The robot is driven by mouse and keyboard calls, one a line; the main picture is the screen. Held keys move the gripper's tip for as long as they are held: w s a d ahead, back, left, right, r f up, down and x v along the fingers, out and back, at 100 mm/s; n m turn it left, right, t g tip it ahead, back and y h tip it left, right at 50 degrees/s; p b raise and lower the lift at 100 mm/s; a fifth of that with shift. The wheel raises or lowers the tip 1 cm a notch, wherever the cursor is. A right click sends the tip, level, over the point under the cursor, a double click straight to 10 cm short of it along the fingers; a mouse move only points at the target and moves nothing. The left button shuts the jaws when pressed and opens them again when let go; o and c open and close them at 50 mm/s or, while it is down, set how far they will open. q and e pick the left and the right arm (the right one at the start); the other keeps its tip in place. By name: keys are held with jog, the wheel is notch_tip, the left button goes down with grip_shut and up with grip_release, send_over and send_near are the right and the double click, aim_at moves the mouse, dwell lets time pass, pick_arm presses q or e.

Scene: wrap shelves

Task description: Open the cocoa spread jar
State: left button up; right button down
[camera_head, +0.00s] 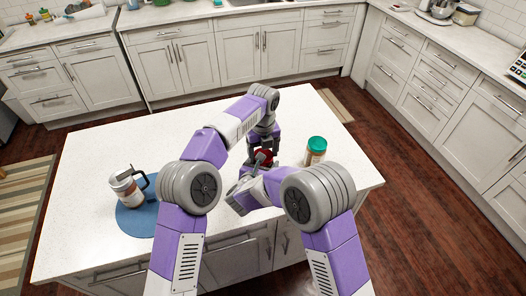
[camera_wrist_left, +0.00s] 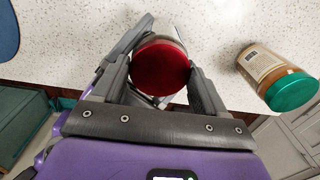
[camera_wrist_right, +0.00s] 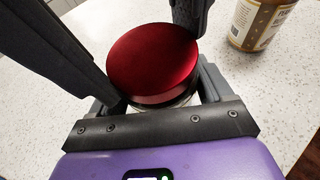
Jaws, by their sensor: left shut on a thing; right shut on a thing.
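The cocoa spread jar appears to be the one with the glossy red lid, between my two grippers above the island top. Its red lid shows in the head view (camera_head: 264,155), in the left wrist view (camera_wrist_left: 160,72) and in the right wrist view (camera_wrist_right: 152,58). My left gripper (camera_wrist_left: 160,80) is shut on the jar, with a finger on either side of it. My right gripper (camera_wrist_right: 155,80) is also shut on the jar from another side. The lid looks seated. The jar's body and label are mostly hidden by the lid and fingers.
A jar with a green lid (camera_head: 316,150) stands on the island (camera_head: 85,170), just right of the grippers. The island's back left is clear.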

pick_arm(q)
jog(key=o, duration=1.1)
jog(key=shift+o, duration=0.2)
notch_tip(320, 180, up, 4)
jog(key=shift+r, duration=0.25)
jog(key=shift+c, duration=1.1)
jog(key=shift+r, duration=0.2)
jog(key=shift+a+r, duration=0.1)
jog(key=shift+r, duration=1.35)
jog(key=shift+f, duration=3.9)
jog(key=shift+c, duration=0.6)
